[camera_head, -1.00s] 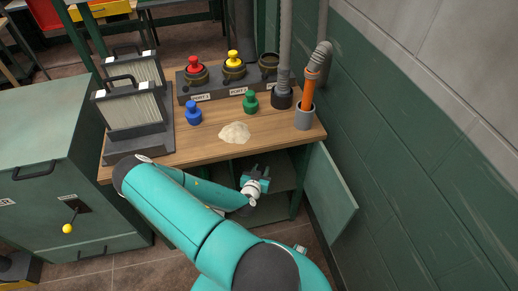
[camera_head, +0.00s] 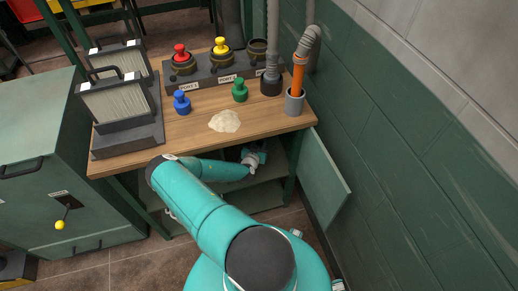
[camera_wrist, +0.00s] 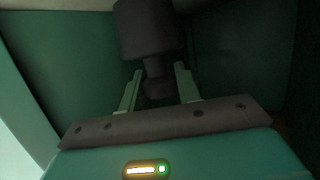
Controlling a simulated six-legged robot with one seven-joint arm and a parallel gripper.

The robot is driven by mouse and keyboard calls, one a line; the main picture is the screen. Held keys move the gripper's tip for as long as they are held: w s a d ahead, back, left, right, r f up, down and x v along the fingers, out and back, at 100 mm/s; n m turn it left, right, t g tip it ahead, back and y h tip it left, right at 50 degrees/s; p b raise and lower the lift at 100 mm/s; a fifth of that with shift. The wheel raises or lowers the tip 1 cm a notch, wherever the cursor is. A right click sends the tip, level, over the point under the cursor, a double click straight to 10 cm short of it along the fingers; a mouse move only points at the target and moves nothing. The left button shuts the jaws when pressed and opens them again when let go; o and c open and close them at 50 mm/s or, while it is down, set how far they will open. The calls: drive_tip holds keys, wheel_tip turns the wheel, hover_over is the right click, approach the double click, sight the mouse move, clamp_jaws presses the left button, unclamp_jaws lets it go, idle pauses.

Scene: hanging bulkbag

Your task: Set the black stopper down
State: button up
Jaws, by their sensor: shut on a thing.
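The black stopper (camera_wrist: 150,35) is dark, with a wide body and a narrower neck, and fills the top middle of the wrist view. My gripper (camera_wrist: 158,85) has its two pale fingers on either side of the stopper's neck and is shut on it. In the head view, my gripper (camera_head: 255,156) is inside the open cabinet under the workbench, below the tabletop's front edge. The stopper cannot be made out in the head view. Whether it touches a shelf is not clear.
The cabinet shelf (camera_head: 262,192) lies below my gripper, and the open door (camera_head: 322,172) stands at its right. On the wooden bench (camera_head: 185,138) are a blue stopper (camera_head: 182,103), a green stopper (camera_head: 240,90), a pale powder pile (camera_head: 224,121) and a port block (camera_head: 205,77).

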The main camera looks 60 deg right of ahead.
drive_tip(key=shift+w+d+f, duration=0.2)
drive_tip(key=shift+d+f, duration=0.3)
drive_tip(key=shift+f, duration=0.05)
drive_tip(key=shift+w+f, duration=0.1)
drive_tip(key=shift+f, duration=1.45)
drive_tip(key=shift+f, duration=0.15)
drive_tip(key=o, duration=1)
drive_tip(key=shift+a+r, duration=0.25)
drive_tip(key=v, duration=1.1)
drive_tip(key=shift+a, duration=0.2)
